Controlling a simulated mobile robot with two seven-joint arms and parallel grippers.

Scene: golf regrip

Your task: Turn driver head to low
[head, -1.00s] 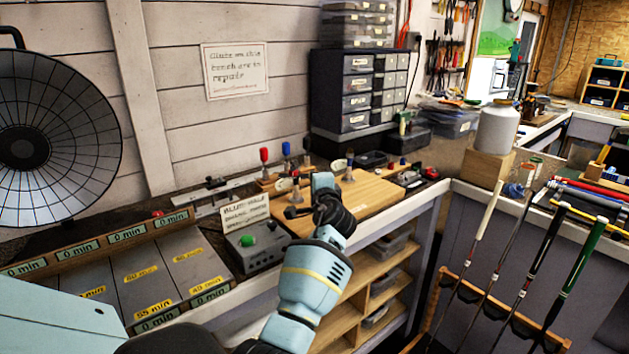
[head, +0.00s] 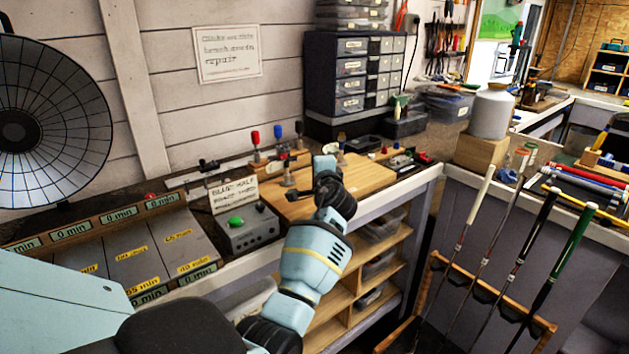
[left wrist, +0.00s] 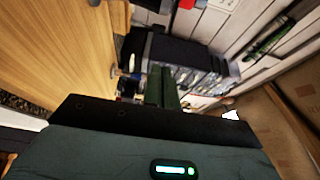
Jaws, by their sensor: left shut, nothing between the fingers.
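My left arm reaches in from the bottom over the front of the bench. My left gripper (head: 325,168) is above the wooden board (head: 373,178), with its fingertips hard to make out in the head view. In the left wrist view its dark green fingers (left wrist: 162,88) are shut together and empty, with the board (left wrist: 55,45) to their left. I cannot single out a driver head for certain. Small upright fixtures stand on the board, with a red-topped one (head: 256,138) and a blue-topped one (head: 278,132) behind it. My right gripper is not in view.
A grey control box (head: 247,232) with a green knob stands left of the board, with a written card (head: 234,194) behind it. A drawer cabinet (head: 352,75) stands against the wall. Several clubs (head: 560,255) lean in a rack at the right.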

